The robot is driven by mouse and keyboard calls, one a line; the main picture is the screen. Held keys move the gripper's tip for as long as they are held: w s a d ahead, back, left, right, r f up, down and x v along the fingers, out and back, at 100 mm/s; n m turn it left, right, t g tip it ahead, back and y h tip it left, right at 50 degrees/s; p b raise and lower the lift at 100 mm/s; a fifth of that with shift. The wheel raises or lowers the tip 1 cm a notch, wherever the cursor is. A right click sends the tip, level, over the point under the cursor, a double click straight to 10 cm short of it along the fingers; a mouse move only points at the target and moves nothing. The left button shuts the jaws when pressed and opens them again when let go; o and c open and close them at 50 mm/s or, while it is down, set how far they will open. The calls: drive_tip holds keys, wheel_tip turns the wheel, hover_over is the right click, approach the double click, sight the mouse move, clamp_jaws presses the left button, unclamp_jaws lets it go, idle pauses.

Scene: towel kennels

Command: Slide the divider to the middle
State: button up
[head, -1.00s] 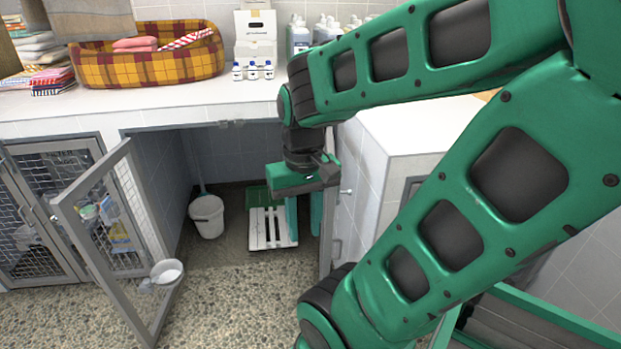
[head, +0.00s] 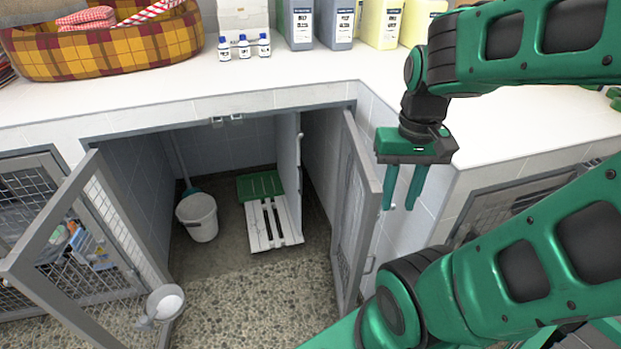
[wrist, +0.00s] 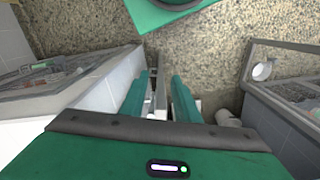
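The divider (head: 289,150) is a pale upright panel inside the open kennel, right of its middle. A small knob sits on its front edge. It leaves a wide space on its left and a narrow dark one on its right. My gripper (head: 402,203) is open and empty, fingers pointing down, in front of the counter. In the head view it appears to the right of the divider and of the open right door. In the wrist view, my two green fingers (wrist: 160,100) stand apart, with a grey door edge visible between them.
The mesh doors, left (head: 75,240) and right (head: 355,215), stand swung open. A white bucket (head: 198,218) and a white slatted board (head: 272,228) with a green end lie left of the divider. A bowl (head: 165,302) hangs on the left door. Bottles line the counter (head: 270,82).

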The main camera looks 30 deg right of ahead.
drive_tip(key=shift+w+a, duration=0.2)
drive_tip(key=shift+a, duration=0.1)
drive_tip(key=w+a+r+n+t, duration=0.1)
drive_tip(key=w+a+n+t, duration=0.15)
drive_tip(key=w, duration=0.65)
drive_tip(key=w+a+r+n+t, duration=0.1)
drive_tip(key=w+a+n, duration=0.25)
drive_tip(key=w, duration=0.65)
drive_tip(key=t, duration=0.1)
hover_over(301, 177)
drive_tip(key=s, duration=0.3)
wheel_tip(301, 177, down, 36)
drive_tip(key=shift+h, duration=0.3)
drive_tip(key=x, duration=1)
drive_tip(key=shift+w, duration=0.1)
